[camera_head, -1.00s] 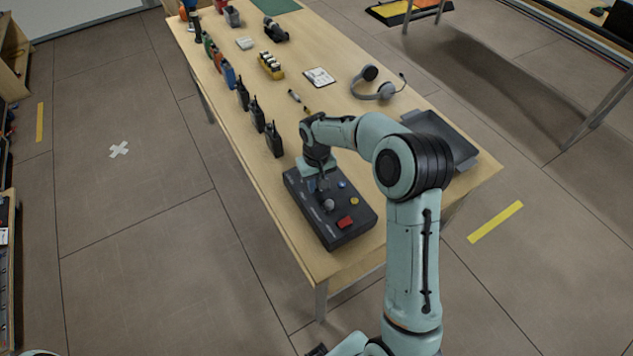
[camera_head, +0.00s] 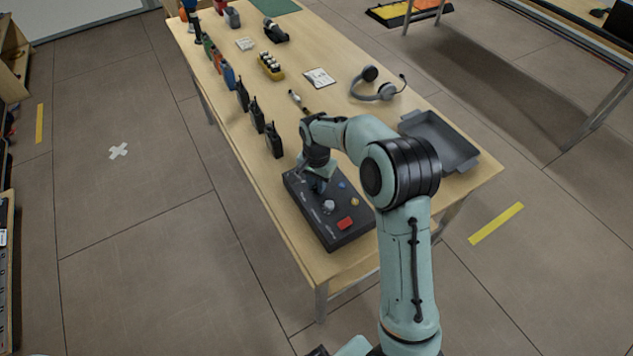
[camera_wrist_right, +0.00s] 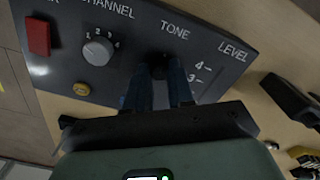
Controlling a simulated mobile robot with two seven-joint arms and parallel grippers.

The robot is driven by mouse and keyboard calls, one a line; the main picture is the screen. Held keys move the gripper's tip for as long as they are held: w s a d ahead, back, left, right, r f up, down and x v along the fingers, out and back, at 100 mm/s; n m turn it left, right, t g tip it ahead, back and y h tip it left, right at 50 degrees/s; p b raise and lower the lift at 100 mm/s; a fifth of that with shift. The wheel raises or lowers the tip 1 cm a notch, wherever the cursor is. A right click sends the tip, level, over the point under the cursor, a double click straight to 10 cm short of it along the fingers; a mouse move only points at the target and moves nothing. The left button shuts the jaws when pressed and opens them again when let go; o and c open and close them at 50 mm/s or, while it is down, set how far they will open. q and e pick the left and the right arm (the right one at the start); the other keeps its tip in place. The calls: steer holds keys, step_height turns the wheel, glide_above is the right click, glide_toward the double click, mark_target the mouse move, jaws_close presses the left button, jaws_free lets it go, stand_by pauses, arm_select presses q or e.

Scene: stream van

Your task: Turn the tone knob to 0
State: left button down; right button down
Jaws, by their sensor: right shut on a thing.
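The dark control box (camera_head: 330,228) lies on the near end of the wooden table. In the right wrist view its panel (camera_wrist_right: 130,45) reads CHANNEL, TONE and LEVEL. My right gripper (camera_head: 321,186) is down at the box. In the right wrist view its two blue-grey fingers (camera_wrist_right: 160,85) are shut on the dark tone knob (camera_wrist_right: 160,68), below the TONE label. The fingers and shadow hide most of this knob, and I cannot read its setting. The grey channel knob (camera_wrist_right: 97,50) stands to the left, apart from the fingers. My left gripper is not in view.
The box also carries a red button (camera_wrist_right: 37,36) and a yellow button (camera_wrist_right: 81,89). Several black radios (camera_head: 258,117) stand along the table's left edge. A grey tray (camera_head: 440,140) and a headset (camera_head: 378,85) lie beyond my right arm.

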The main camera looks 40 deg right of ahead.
mark_target(316, 187)
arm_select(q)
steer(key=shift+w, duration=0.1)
arm_select(e)
steer(key=shift+m, duration=0.8)
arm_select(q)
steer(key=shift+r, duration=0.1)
arm_select(e)
steer(key=c, duration=1)
jaws_free()
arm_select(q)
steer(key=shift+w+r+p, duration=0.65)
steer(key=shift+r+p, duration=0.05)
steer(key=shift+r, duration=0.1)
arm_select(e)
step_height(316, 187, up, 14)
steer(key=shift+f, duration=0.25)
steer(key=shift+f, duration=0.1)
